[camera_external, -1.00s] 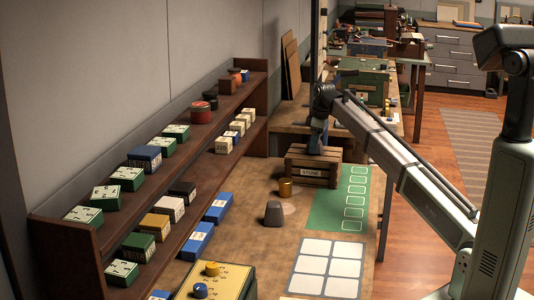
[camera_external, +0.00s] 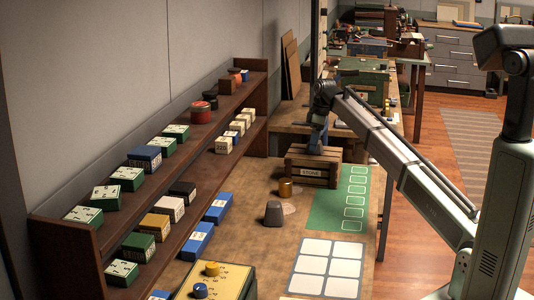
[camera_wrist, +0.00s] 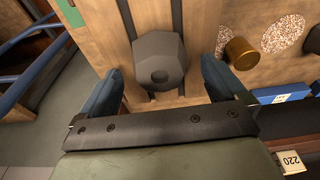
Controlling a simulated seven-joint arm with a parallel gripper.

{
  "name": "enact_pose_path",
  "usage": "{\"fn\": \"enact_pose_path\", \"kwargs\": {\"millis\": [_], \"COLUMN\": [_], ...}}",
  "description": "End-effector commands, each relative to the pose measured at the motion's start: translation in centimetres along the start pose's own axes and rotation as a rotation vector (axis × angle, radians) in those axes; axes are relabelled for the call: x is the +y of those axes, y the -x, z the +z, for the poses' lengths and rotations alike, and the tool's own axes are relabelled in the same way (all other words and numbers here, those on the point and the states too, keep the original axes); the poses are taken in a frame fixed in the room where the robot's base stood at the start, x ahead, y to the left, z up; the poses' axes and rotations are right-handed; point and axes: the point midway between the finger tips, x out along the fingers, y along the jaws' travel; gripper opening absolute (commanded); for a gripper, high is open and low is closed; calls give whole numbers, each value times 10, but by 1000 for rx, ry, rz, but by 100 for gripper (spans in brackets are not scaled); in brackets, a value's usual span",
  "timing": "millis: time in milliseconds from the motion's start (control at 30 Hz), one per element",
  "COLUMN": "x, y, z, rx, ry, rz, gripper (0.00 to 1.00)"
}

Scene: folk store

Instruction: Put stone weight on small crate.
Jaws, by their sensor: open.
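A grey faceted weight (camera_wrist: 160,62), which looks like the stone weight, sits on the wooden slats of the small crate (camera_wrist: 197,22) in the wrist view. The crate (camera_external: 325,182) bears a "STONE" label in the external view. My gripper (camera_wrist: 161,84) is open, with its blue fingers on either side of the weight's near edge and gaps to it. In the external view my gripper (camera_external: 319,143) is just above the crate and mostly hides the weight.
A brass cylinder (camera_external: 286,188) and a second, tapered grey weight (camera_external: 273,213) stand in front of the crate. A green mat (camera_external: 352,200) lies at right, a white grid (camera_external: 327,268) nearer. A shelf with boxes (camera_external: 130,178) runs along the left.

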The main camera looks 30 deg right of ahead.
Motion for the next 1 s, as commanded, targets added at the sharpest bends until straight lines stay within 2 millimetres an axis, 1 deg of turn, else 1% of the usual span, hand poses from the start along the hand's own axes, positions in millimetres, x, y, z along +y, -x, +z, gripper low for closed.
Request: {"fn": "enact_pose_path", "kwargs": {"millis": [300, 500, 700, 1000], "x": [1, 1, 0, 0], "y": [60, 89, 104, 107], "z": [-1, -1, 0, 0], "rx": [1, 1, 1, 0], "ry": [0, 0, 0, 0], "rz": [2, 1, 0, 0], "gripper": [98, 98, 98, 98]}}
